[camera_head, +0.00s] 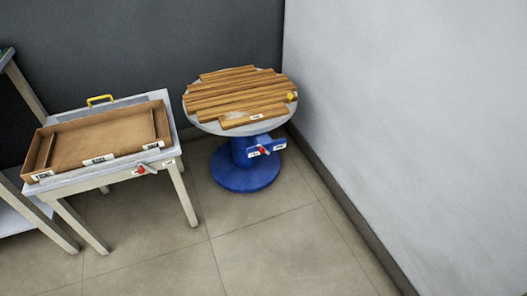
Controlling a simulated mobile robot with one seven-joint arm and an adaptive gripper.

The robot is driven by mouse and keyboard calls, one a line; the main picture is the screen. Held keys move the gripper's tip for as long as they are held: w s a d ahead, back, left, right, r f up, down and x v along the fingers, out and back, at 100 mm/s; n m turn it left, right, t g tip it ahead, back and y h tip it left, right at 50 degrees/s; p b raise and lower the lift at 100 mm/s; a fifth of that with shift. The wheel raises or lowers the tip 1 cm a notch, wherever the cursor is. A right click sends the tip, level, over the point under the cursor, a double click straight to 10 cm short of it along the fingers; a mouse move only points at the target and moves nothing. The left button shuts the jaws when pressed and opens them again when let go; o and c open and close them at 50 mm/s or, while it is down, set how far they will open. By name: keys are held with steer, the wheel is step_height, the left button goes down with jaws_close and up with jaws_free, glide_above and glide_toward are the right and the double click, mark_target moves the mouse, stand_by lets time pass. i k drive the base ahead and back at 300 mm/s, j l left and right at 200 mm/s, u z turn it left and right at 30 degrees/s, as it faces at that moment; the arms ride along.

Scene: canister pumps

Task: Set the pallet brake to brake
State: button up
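A round wooden-planked pallet top (240,95) with a grey rim sits on a blue pedestal (245,170) near the room's corner. On the front of the pedestal, under the disc, is a small lever with a red knob (264,151). The knob lies between two white labels, one at left (253,154) and one at right (279,147). Their writing is too small to read, so I cannot tell which setting the lever is at. My gripper is not in view.
A table (185,190) at left bears a shallow brown tray (85,140) and has another red-knobbed lever (142,170) on its front. A yellow handle (99,99) stands behind the tray. A light wall (410,110) closes the right side. The floor in front (270,245) is clear.

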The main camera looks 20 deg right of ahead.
mark_target(262, 150)
steer(key=i+j+z, duration=0.15)
steer(key=j, duration=0.25)
steer(key=i+j+z, duration=0.15)
steer(key=j, duration=0.3)
steer(key=i+j+z, duration=0.15)
steer(key=j, duration=0.35)
steer(key=i+j+z, duration=0.15)
steer(key=j, duration=0.3)
steer(key=j+z, duration=0.15)
steer(key=j, duration=0.35)
steer(key=i, duration=0.55)
